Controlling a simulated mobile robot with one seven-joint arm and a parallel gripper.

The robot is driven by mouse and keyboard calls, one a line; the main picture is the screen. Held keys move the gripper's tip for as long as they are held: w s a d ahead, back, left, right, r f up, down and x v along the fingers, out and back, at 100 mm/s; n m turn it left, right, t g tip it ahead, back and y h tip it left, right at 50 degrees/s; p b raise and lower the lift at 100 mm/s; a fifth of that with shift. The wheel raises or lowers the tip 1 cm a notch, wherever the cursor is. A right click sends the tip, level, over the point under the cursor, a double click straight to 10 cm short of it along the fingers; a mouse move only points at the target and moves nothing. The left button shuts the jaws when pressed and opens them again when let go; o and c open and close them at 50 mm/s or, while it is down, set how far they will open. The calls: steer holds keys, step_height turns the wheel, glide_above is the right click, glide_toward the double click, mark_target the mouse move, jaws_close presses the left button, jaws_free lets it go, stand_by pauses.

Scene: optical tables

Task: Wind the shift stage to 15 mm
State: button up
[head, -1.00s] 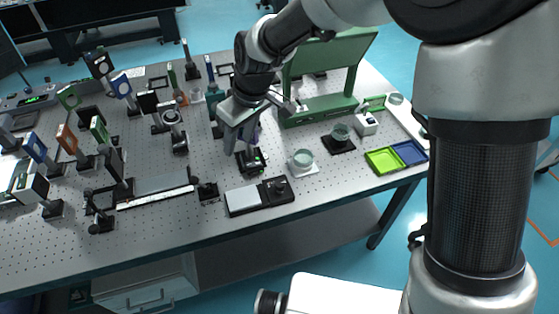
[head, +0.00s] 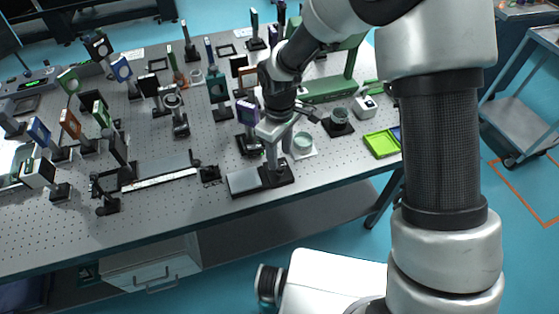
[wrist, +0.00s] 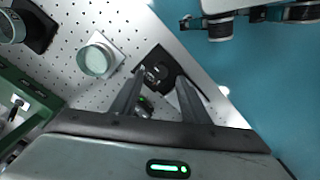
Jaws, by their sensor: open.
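A low device with a pale grey plate (head: 243,181) and a black end section (head: 279,175) lies near the table's front edge; a round knob-like part shows on the black section in the wrist view (wrist: 151,74). A long dark rail with a white scale strip (head: 160,177) lies to its left. No label tells which is the shift stage, and no reading is legible. My gripper (head: 274,160) points down over the black section, its fingers apart and nothing visibly held. In the wrist view my fingertips (wrist: 160,78) flank the black section; contact cannot be told.
A glass dish on a white square (head: 303,143) stands close to the right of my gripper. A purple-framed optic (head: 246,112) stands close behind left. Several mounted optics crowd the left. A green tray (head: 381,144) lies at right.

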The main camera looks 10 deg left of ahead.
mark_target(280, 165)
steer(key=shift+f, duration=2.1)
steer(key=c, duration=1.1)
steer(key=shift+o, duration=0.2)
steer(key=shift+m+b, duration=0.35)
steer(key=shift+m, duration=0.05)
steer(key=shift+f+m+b, duration=0.1)
steer(key=shift+m+b, duration=0.6)
steer(key=shift+m, duration=0.3)
steer(key=m+b, duration=0.2)
steer(key=m, duration=0.1)
steer(key=shift+m, duration=0.3)
steer(key=m+b, duration=0.1)
steer(key=m, duration=0.5)
steer(key=shift+b, duration=0.35)
steer(key=shift+d, duration=0.1)
